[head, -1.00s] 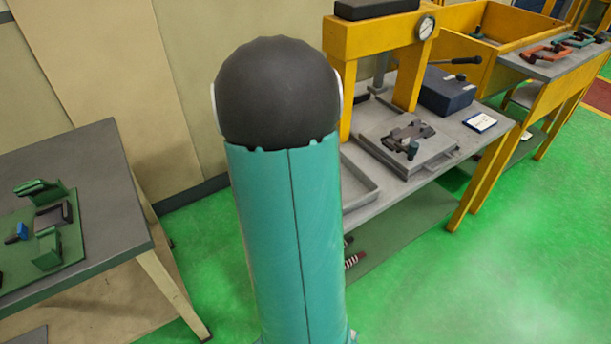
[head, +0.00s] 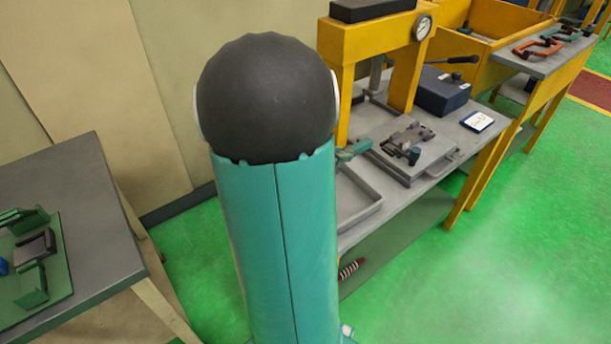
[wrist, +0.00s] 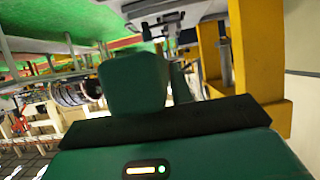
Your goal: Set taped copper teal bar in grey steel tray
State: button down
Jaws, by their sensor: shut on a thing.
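The grey steel tray (head: 366,211) lies on the bench in the head view, a shallow tray with a raised rim. My upper arm hides its left part. My gripper (wrist: 160,80) shows in the wrist view as dark green blocks, shut on the bar. The bar is hidden in the wrist view and I cannot make out its tape or copper. In the head view a small teal piece (head: 352,150) pokes out right of my arm, above the tray's far end. I cannot tell whether it is bar or gripper.
A yellow press frame (head: 405,70) stands over the bench behind the tray. A grey plate with a dark clamp (head: 408,138), a blue box (head: 441,90) and a white card (head: 477,121) are to the right. A dark table (head: 100,215) with green fixtures stands at left.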

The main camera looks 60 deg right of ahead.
jog(key=shift+w+d+f, duration=0.2)
jog(key=shift+w+f, duration=2.3)
jog(key=shift+f, duration=0.3)
jog(key=shift+w+d+f, duration=0.15)
jog(key=shift+w+f, duration=2.3)
jog(key=shift+f, duration=0.3)
jog(key=shift+f, duration=0.6)
jog(key=c, duration=1.3)
grip_release()
jog(key=shift+o, duration=0.2)
jog(key=shift+r, duration=0.1)
jog(key=shift+r, duration=0.35)
jog(key=v, duration=1.2)
jog(key=shift+r, duration=0.2)
